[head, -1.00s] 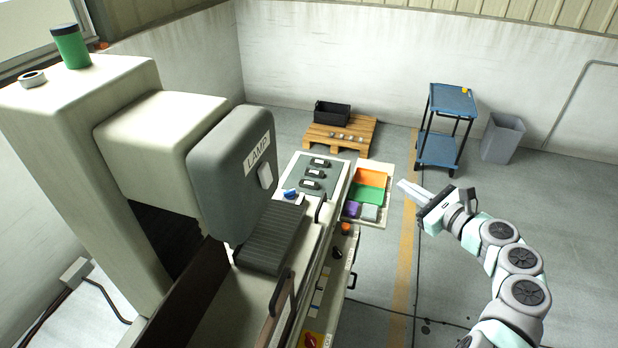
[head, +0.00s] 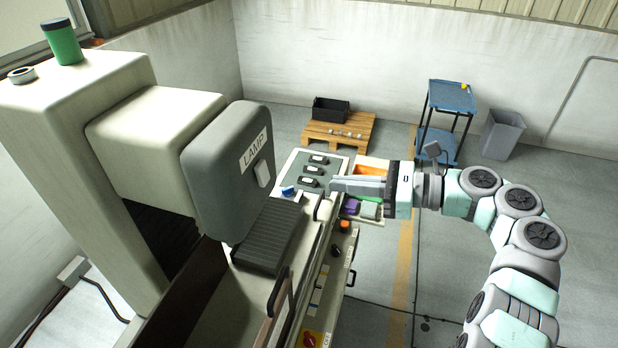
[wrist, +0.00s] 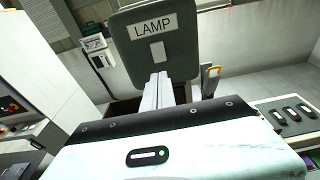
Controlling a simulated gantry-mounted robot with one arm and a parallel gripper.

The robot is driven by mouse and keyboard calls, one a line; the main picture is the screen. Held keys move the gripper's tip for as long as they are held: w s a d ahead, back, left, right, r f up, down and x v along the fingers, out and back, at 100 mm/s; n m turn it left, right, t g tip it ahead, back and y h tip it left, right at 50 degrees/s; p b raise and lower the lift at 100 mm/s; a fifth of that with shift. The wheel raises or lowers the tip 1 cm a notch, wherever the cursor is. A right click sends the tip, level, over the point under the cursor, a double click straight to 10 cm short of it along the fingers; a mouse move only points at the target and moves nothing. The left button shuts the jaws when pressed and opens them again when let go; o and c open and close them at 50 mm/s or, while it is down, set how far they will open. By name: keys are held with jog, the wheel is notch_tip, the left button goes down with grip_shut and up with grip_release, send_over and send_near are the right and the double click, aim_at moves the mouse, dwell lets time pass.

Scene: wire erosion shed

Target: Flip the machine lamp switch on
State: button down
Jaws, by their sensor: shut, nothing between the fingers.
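The lamp switch is a pale rocker plate (head: 263,174) on the grey upright panel (head: 222,180) of the machine head, below a white label reading LAMP (head: 254,151). In the wrist view the switch (wrist: 157,51) sits under the LAMP label (wrist: 153,27), just above my fingertips in the picture. My gripper (head: 334,186) is shut and empty, its fingers pointing left toward the panel. In the head view it is to the right of the switch with a clear gap. In the wrist view my fingers (wrist: 158,84) point at the panel just below the switch. Which way the rocker is tipped cannot be told.
A bench with coloured trays (head: 370,209) is under my wrist. A pallet (head: 340,136) and blue trolley (head: 452,97) stand behind.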

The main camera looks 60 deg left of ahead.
aim_at(267, 177)
jog(key=p+x, duration=0.2)
jog(key=x, duration=1.1)
jog(key=shift+s+a+p, duration=0.1)
jog(key=shift+a+p, duration=0.1)
jog(key=shift+p, duration=0.2)
